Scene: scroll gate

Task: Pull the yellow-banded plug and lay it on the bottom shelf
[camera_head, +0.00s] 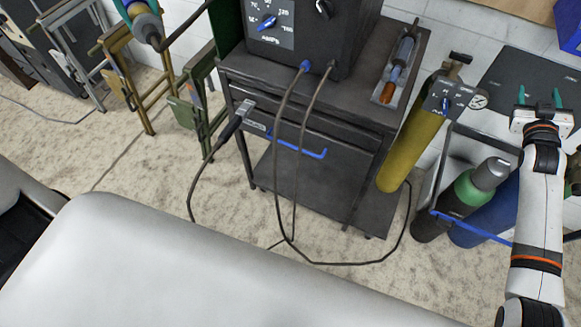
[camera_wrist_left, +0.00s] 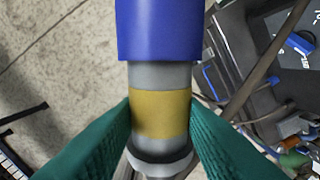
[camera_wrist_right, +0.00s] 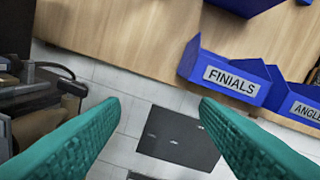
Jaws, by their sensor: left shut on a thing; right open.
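The yellow-banded plug (camera_wrist_left: 160,112) is grey with a blue end and one yellow band. In the left wrist view it lies between the teal fingers of my left gripper (camera_wrist_left: 160,145), which is shut on it. In the head view my left gripper (camera_head: 141,8) is at the top left edge, raised, with the plug (camera_head: 149,30) partly visible and a dark cable by it. The bottom shelf (camera_head: 335,202) of the dark cart is bare where it shows, below and right of that gripper. My right gripper (camera_head: 540,97) is open and empty at the far right.
The cart (camera_head: 350,100) carries a dark machine (camera_head: 318,40) with hanging cables that loop in front of the shelf. A yellow gas cylinder (camera_head: 412,140) stands at its right. Green folded frames (camera_head: 190,105) stand left. A pale surface (camera_head: 180,255) fills the foreground.

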